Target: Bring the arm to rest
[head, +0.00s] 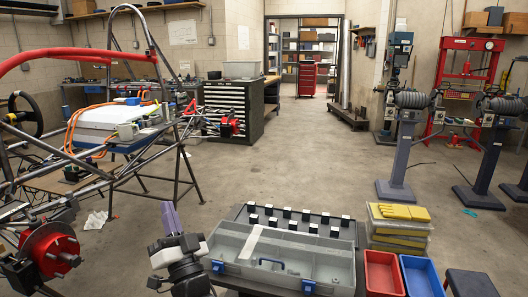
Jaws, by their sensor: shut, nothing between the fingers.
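My gripper (170,207) shows at the lower middle left of the head view. Its purple fingers point upward and are together, with nothing between them. My white and black wrist is below it. The gripper is held up just left of an open grey toolbox (226,272), apart from the tube chassis on the left. The rest of my arm is mostly out of the frame.
A black tray (344,236) of small white-topped pieces lies behind the toolbox. To the right are stacked cases with yellow gloves (405,212), a red bin (383,272) and a blue bin (420,276). The tube chassis (70,178) stands left. Open floor (300,150) lies beyond.

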